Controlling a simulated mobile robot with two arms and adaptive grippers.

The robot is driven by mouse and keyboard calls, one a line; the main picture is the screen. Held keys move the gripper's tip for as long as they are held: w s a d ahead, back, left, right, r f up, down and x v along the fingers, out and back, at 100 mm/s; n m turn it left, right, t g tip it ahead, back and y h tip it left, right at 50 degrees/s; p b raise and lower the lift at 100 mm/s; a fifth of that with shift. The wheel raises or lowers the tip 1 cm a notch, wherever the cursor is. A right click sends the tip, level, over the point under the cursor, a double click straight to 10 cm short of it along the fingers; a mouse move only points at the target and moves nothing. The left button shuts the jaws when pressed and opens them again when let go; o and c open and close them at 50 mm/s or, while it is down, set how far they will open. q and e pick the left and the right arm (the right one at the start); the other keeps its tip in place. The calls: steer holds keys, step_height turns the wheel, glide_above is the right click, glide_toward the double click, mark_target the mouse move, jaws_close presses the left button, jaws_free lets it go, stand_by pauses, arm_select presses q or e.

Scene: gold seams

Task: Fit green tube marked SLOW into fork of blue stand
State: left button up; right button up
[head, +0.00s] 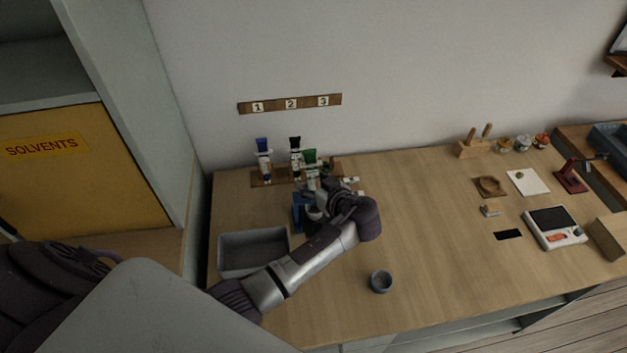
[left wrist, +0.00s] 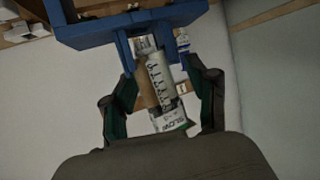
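The green tube marked SLOW (left wrist: 160,80) lies between the two fingers of my left gripper (left wrist: 162,78) in the left wrist view. A gap shows on both sides, so the gripper looks open around it. The blue stand (left wrist: 95,32) is at the top, and the tube's far end is between its two prongs; contact there is hard to tell. In the head view the tube's green end (head: 309,157) points up, above the blue stand (head: 298,212). My left gripper (head: 325,197) is beside the stand and partly hides it.
A blue-capped tube (head: 262,147) and a black-capped tube (head: 295,145) stand behind on a wooden rack (head: 262,181). A grey tray (head: 227,259) is left of my arm. A small blue-grey cup (head: 381,282) stands in front.

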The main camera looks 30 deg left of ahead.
arm_select(q)
steer(key=shift+w+d, duration=0.15)
steer(key=shift+d, duration=0.05)
stand_by(0.6)
steer(key=shift+f+b, duration=0.2)
steer(key=shift+b, duration=0.2)
steer(key=shift+o, duration=0.7)
steer(key=shift+a+r, duration=0.1)
